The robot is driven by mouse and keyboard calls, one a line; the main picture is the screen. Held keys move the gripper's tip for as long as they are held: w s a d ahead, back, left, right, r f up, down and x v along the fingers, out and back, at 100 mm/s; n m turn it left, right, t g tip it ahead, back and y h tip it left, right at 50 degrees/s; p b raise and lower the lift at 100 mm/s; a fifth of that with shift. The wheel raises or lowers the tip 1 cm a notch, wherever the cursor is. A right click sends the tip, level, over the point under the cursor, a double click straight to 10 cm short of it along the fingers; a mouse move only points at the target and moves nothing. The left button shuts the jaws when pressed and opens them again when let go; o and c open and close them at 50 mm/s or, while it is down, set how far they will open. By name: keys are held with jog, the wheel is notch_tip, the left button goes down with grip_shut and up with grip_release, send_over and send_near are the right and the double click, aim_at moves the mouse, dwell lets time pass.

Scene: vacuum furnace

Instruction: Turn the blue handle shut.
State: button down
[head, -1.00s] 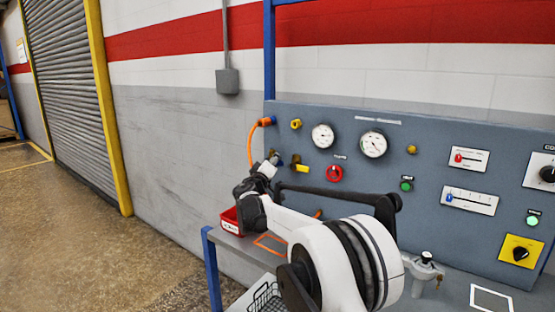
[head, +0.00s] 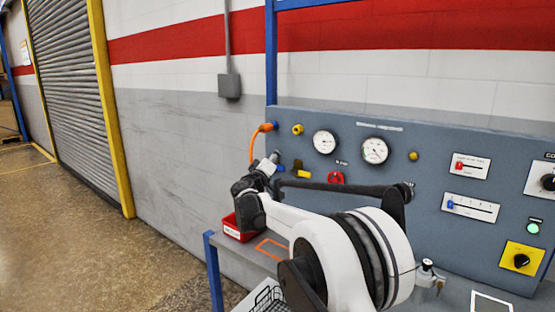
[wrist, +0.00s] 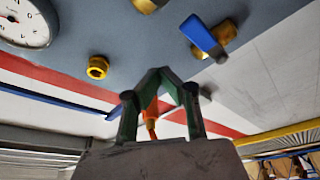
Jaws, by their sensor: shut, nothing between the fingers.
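The blue handle (wrist: 203,38) is a flat lever on a brass valve (wrist: 225,32) at the upper right of the wrist view. It lies tilted across the valve. My gripper (wrist: 158,76) is shut and empty, its green fingers meeting in a point below and left of the handle in that view, with a visible gap in the picture. In the head view only a small blue bit (head: 280,168) shows beside my wrist, and it seems to be the handle. My fingers are hard to make out there.
The grey panel (head: 345,155) carries gauges (head: 375,151), a red knob (head: 336,177) and a yellow handle (head: 303,174). An orange hose (head: 252,148) hangs at its left end. A red bin (head: 237,228) stands on the bench below. The left floor is clear.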

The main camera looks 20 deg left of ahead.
jog(key=s+a+f, duration=0.2)
jog(key=s+f, duration=0.1)
jog(key=s, duration=0.4)
jog(key=shift+s+a, duration=0.15)
jog(key=shift+s, duration=0.1)
jog(key=shift+r, duration=0.1)
